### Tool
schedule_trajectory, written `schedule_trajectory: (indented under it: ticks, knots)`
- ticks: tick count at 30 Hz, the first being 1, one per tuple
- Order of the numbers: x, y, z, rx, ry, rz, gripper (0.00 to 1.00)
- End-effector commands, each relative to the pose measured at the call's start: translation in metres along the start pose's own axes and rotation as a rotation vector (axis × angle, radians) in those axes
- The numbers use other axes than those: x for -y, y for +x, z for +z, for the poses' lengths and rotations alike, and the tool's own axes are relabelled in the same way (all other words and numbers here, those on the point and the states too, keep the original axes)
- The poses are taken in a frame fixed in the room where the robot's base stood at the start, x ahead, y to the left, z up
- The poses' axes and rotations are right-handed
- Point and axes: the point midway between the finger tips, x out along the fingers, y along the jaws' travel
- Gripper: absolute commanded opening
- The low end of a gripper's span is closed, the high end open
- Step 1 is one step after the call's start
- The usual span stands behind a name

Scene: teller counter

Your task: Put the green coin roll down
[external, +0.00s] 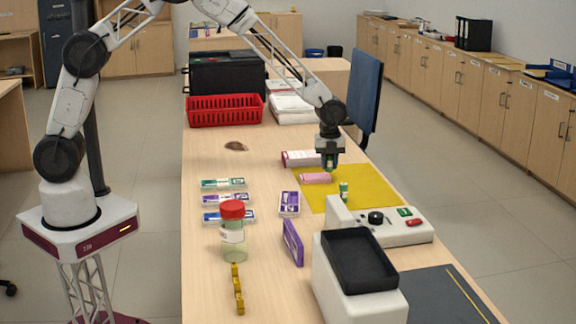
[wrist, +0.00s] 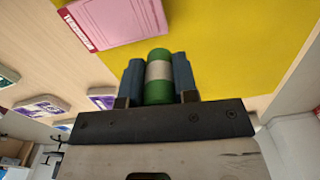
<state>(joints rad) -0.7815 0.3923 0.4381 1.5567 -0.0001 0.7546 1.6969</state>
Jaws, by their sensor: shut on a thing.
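My gripper (external: 329,165) is over the yellow mat (external: 375,183) on the counter. In the wrist view my gripper (wrist: 159,78) has its blue fingers shut on a green coin roll (wrist: 158,90) with a pale band around its middle. In the external view the held roll (external: 329,167) is mostly hidden between the fingers. Another small green and white roll (external: 343,190) stands upright on the mat, in front of my gripper. The gap between the held roll and the mat is hard to judge.
A pink bundle (external: 315,178) and a red-and-white box (external: 301,158) lie close to my gripper's left. A white device (external: 380,222) with a dial stands at the mat's front edge. A jar (external: 232,235) with a red lid stands left. The mat's right part is clear.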

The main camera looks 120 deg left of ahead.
Motion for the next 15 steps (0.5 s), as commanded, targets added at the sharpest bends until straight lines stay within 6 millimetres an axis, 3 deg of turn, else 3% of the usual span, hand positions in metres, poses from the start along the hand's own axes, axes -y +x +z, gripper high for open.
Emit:
schedule_trajectory:
  ticks: [15]
  knots:
    - [0.068, 0.006, 0.007, 0.0, 0.0, -0.001, 0.0]
